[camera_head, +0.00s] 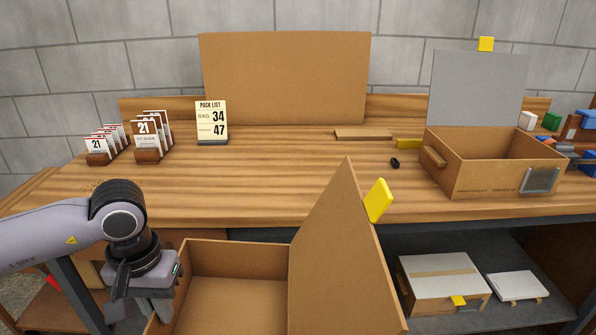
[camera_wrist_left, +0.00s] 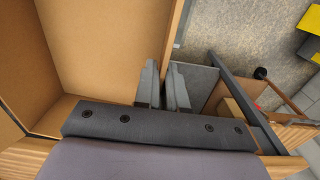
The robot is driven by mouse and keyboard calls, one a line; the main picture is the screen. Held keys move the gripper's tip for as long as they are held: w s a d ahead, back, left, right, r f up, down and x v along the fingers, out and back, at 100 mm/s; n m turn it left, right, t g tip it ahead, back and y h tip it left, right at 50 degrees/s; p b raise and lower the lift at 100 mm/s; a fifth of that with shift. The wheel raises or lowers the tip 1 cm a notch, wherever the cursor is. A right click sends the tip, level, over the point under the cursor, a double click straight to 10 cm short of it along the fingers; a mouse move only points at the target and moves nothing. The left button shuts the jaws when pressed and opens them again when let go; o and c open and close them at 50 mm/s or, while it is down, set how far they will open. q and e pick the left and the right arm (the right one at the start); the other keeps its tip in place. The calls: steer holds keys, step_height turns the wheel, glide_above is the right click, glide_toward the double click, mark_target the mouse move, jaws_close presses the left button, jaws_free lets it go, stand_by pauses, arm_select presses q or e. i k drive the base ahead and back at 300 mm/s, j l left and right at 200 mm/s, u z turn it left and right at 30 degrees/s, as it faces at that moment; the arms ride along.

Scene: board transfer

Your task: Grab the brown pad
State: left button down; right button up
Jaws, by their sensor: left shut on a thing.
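A flat brown piece (camera_head: 365,133) lies on the bench behind the middle; it may be the brown pad, but I cannot tell for sure. A larger brown board (camera_head: 285,78) stands upright at the back. My left gripper (camera_head: 150,302) is at the left side of an open brown box (camera_head: 240,258) in the foreground. In the left wrist view its two grey fingers (camera_wrist_left: 165,88) are closed on the box's side wall (camera_wrist_left: 172,35). The flat brown piece is well away from it. My right gripper is not in view.
The foreground box's brown lid (camera_head: 335,255) stands raised, with a yellow tab (camera_head: 378,200). A second open box (camera_head: 470,180) with a grey lid stands at the bench's right. Calendar cards (camera_head: 148,135) and a pack list sign (camera_head: 212,122) stand at left.

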mark_target(341, 134)
steer(key=i+l+u, duration=0.1)
steer(key=l, duration=0.75)
steer(key=l+u, duration=0.1)
steer(key=l, duration=0.75)
